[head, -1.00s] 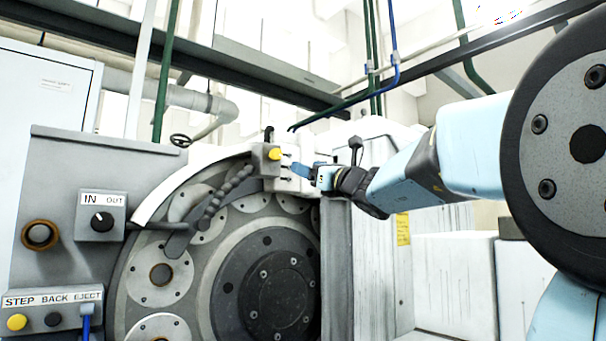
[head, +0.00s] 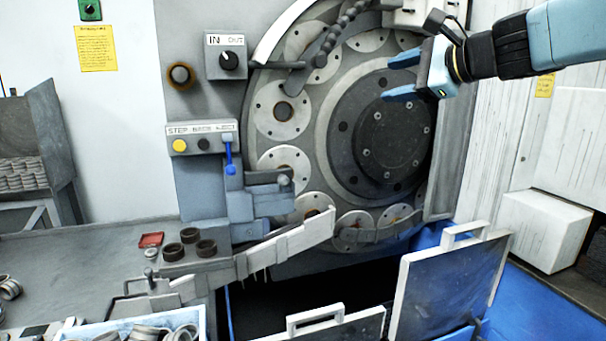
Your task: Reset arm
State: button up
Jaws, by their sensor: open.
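My gripper (head: 389,77) is at the upper right in the head view, at the end of my arm coming in from the right edge. Its two blue fingers point left and stand apart, with nothing between them. In the picture it overlaps the upper right of the grinder's round plate (head: 345,190). The gap in depth between them is hard to tell. The plate has a dark hub (head: 394,140) and several round discs around its rim.
An IN/OUT knob panel (head: 225,56) and a STEP/BACK/EJECT panel (head: 201,141) with a blue lever (head: 229,160) are left of the plate. Below are a chute (head: 290,243), dark rings (head: 190,236), a ring-filled tray (head: 203,325) and white-handled covers (head: 448,285).

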jog(key=s+d+f+n+g+h, duration=0.2)
jog(key=s+f+n, duration=0.3)
jog(key=f, duration=0.3)
jog(key=s+d+f+n+g+h, duration=0.1)
jog(key=s+f+n+h, duration=0.3)
jog(key=f, duration=0.4)
jog(key=s+d+f+n+g+h, duration=0.2)
jog(key=s+f+n+g+h, duration=0.1)
jog(key=s+f+n, duration=0.4)
jog(key=shift+s+d+f+g, duration=0.3)
jog(key=shift+s+d+f, duration=0.05)
jog(key=shift+s+f, duration=0.2)
